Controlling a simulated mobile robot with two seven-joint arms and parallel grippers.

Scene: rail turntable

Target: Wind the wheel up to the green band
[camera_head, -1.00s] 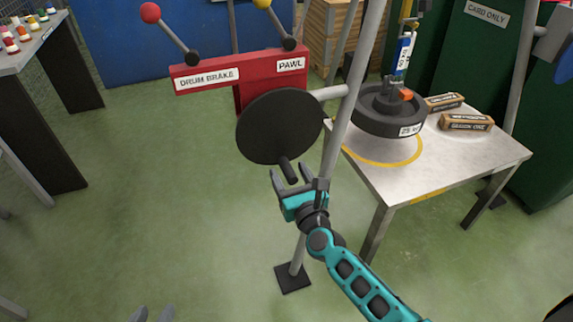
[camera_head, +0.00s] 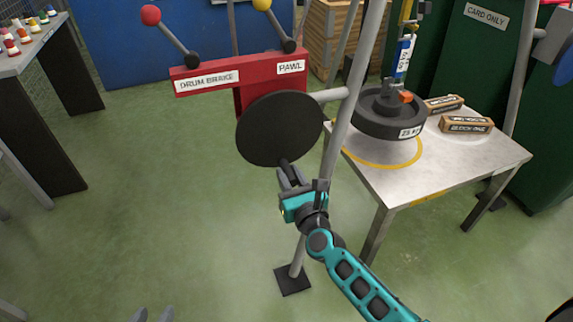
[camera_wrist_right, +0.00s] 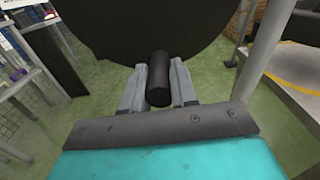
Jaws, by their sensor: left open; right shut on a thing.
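The black crank disc (camera_head: 279,128) faces me in the middle of the head view, with a short dark handle peg near its lower edge. My right gripper (camera_head: 288,176) is shut on this handle; the right wrist view shows the black handle (camera_wrist_right: 158,78) between the two grey fingers. A dark 25 kg wheel-shaped weight (camera_head: 388,113) hangs from a hook just above the table, over a yellow ring (camera_head: 385,165). My left gripper (camera_head: 152,315) only shows its fingertips at the bottom edge and is open. No green band is clearly visible.
A red box (camera_head: 240,78) behind the disc carries the DRUM BRAKE lever (camera_head: 172,35) with a red knob and the PAWL lever (camera_head: 276,24) with a yellow knob. A grey post (camera_head: 345,120) stands right beside the disc. Two small cartons (camera_head: 466,125) lie on the metal table (camera_head: 470,160).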

